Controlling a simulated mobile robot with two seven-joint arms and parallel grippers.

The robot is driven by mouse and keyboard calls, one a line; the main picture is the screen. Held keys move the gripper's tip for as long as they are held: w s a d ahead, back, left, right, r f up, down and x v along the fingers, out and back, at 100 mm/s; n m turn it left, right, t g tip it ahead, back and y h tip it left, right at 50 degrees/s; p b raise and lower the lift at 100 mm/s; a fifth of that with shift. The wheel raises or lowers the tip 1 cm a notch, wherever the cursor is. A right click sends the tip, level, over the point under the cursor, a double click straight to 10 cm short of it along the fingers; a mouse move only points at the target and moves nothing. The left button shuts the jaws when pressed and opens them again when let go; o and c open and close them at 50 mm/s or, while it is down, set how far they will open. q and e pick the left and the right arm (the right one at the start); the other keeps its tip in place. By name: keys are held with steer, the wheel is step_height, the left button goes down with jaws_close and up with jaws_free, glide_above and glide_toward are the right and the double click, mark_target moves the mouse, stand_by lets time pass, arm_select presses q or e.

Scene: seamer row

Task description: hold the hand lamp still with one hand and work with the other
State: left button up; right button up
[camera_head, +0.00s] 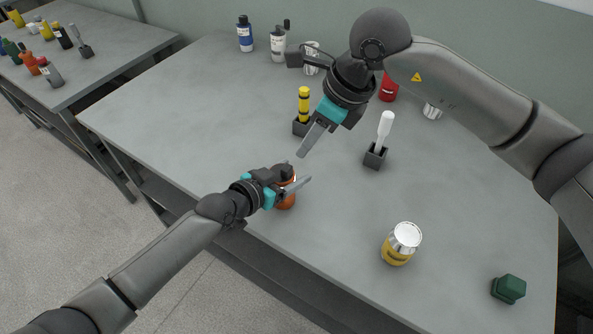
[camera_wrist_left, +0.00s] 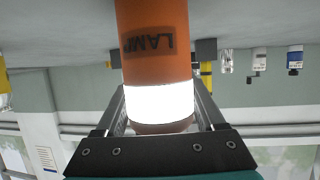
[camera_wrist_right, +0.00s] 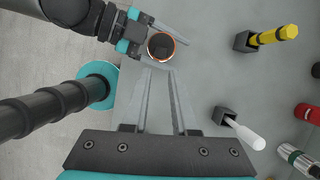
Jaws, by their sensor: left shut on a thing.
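The orange hand lamp (camera_head: 287,199) stands upright near the table's front edge. My left gripper (camera_head: 293,187) is shut on it. In the left wrist view the lamp (camera_wrist_left: 155,55) shows its LAMP label and a white band, with a finger on each side. In the right wrist view its dark round top (camera_wrist_right: 161,46) faces up. My right gripper (camera_head: 306,149) is above the table, behind the lamp, pointing down. Its fingers (camera_wrist_right: 160,72) are parted by a narrow gap with nothing between them.
A yellow-handled tool (camera_head: 304,103) and a white-handled tool (camera_head: 384,130) stand in dark holders. A yellow can (camera_head: 399,246) and green block (camera_head: 508,288) are at right. Bottles (camera_head: 245,36) and a red can (camera_head: 388,88) stand at the back. The table's left part is clear.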

steer(key=shift+m+t+y, duration=0.5)
steer(key=shift+y, duration=0.4)
steer(key=d, duration=0.1)
steer(key=s+d+f, duration=0.1)
steer(key=d+f, duration=0.1)
steer(key=shift+s+d+f, duration=0.2)
steer(key=shift+s+d, duration=0.1)
steer(key=shift+s, duration=0.1)
jaws_close()
steer(key=s+d+t+y, duration=0.1)
steer(key=s+d+t, duration=0.1)
steer(key=s+d, duration=0.2)
steer(key=shift+s+d+r+y, duration=0.3)
steer(key=shift+d, duration=0.05)
